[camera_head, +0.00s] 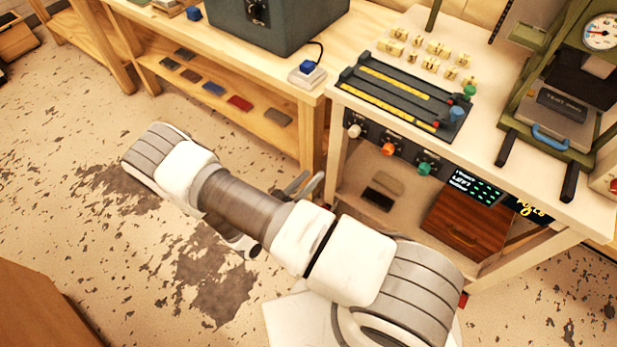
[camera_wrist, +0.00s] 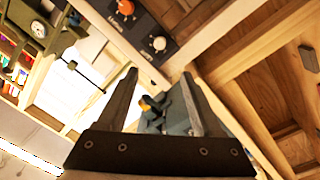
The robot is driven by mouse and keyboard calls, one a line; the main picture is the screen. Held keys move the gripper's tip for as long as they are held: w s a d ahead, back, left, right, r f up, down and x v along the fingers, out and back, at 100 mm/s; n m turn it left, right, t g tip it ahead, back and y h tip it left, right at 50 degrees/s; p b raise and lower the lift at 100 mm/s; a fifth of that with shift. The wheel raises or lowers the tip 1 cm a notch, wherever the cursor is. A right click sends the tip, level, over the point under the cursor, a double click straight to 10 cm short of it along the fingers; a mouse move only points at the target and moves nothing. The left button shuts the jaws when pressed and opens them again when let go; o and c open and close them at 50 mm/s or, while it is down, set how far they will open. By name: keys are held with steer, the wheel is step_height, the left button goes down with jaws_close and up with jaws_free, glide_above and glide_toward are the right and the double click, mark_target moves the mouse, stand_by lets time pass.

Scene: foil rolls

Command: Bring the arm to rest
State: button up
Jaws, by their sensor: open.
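My gripper (camera_head: 305,184) shows in the head view as two grey fingers sticking out behind my arm, in front of the corner where the wooden bench (camera_head: 148,43) meets the white workbench (camera_head: 560,205). The rest of the gripper is hidden by the arm. In the wrist view my gripper (camera_wrist: 160,73) has its two dark fingers apart with nothing held between them. Beyond the fingers are the bench undersides and a grey-blue box (camera_wrist: 178,120). My arm is bent, its elbow out to the left over the floor.
Orange (camera_head: 388,149), white (camera_head: 354,131) and green (camera_head: 424,168) knobs line the workbench front. A dark grey-blue box (camera_head: 290,25) stands on the wooden bench beside a blue button (camera_head: 307,67). A brown surface (camera_head: 40,315) is at lower left. Open floor (camera_head: 100,240) lies left.

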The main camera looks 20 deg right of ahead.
stand_by(0.4)
steer(key=s+d+r+m+g+y+p, duration=0.25)
steer(key=r+g, duration=0.35)
steer(key=r, duration=0.6)
steer(key=s+d+r+m+g+y+p, duration=0.1)
steer(key=s+d+r+g+y, duration=0.15)
steer(key=r+g, duration=0.7)
steer(key=s+a+r+n+t+y+p, duration=0.1)
steer(key=s+r+n+t+y, duration=0.1)
steer(key=r, duration=0.6)
steer(key=s+a+r+n+t+y+p, duration=0.1)
steer(key=s+r+t+y, duration=0.3)
steer(key=r, duration=0.4)
steer(key=s+a+r+n+t+y+p, duration=0.2)
steer(key=s+r+n+t+y, duration=0.1)
steer(key=r, duration=0.5)
steer(key=shift+s+r+t+y, duration=0.15)
steer(key=shift+s+t+y, duration=0.3)
steer(key=shift+t, duration=0.3)
